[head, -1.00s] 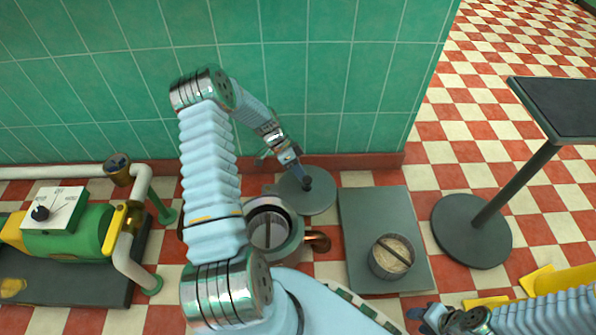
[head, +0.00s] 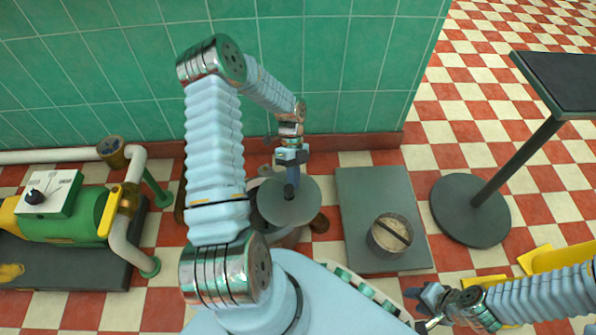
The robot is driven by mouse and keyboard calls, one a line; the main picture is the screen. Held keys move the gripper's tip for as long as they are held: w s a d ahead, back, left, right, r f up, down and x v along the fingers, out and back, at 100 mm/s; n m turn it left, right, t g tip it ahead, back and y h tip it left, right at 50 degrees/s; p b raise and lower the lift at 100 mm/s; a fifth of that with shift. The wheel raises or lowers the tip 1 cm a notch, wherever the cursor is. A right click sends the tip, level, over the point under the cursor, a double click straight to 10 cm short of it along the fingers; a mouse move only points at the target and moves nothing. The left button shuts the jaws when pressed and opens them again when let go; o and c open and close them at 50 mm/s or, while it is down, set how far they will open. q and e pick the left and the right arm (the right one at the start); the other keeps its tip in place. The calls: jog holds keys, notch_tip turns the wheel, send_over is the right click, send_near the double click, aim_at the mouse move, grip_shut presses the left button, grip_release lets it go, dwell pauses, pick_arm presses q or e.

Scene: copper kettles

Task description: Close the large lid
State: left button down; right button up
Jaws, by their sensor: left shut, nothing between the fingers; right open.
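The large lid (head: 272,207) is a grey disc that lies over the mouth of the large copper kettle (head: 319,223) and hides most of it. I cannot tell whether it rests fully on the rim. The kettle's edge shows at the lid's upper left and its copper side part at the right. My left gripper (head: 291,188) is shut and empty, pointing down at the middle of the lid, at or just above its dark knob. Contact is hard to tell. My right gripper (head: 424,308) is open and empty at the lower right, away from the kettle.
A small round vessel (head: 372,243) with a bar across its top stands on a grey platform (head: 370,190) right of the kettle. A green pump with pipes (head: 85,215) is at the left. A dark pedestal table (head: 470,210) stands at the right. The tiled wall is close behind.

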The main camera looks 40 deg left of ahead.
aim_at(286, 185)
pick_arm(q)
jog(key=s+m+y, duration=0.1)
jog(key=s+m+g+y+p, duration=0.1)
jog(key=s+m, duration=0.1)
jog(key=shift+s+a+r+m, duration=0.1)
jog(key=shift+s+a+m, duration=0.1)
jog(key=shift+s+m, duration=0.1)
jog(key=shift+s+a+m+g+y+p, duration=0.2)
jog(key=shift+s+a+m+y+p, duration=0.15)
jog(key=shift+s+m+y, duration=0.35)
jog(key=shift+s+a+m+g+y+p, duration=0.25)
jog(key=shift+s+a+m+y, duration=0.15)
jog(key=shift+s+m, duration=0.55)
jog(key=shift+w, duration=0.1)
jog(key=p+v, duration=0.2)
jog(key=v, duration=1.1)
jog(key=shift+w+r, duration=0.2)
jog(key=shift+r, duration=0.05)
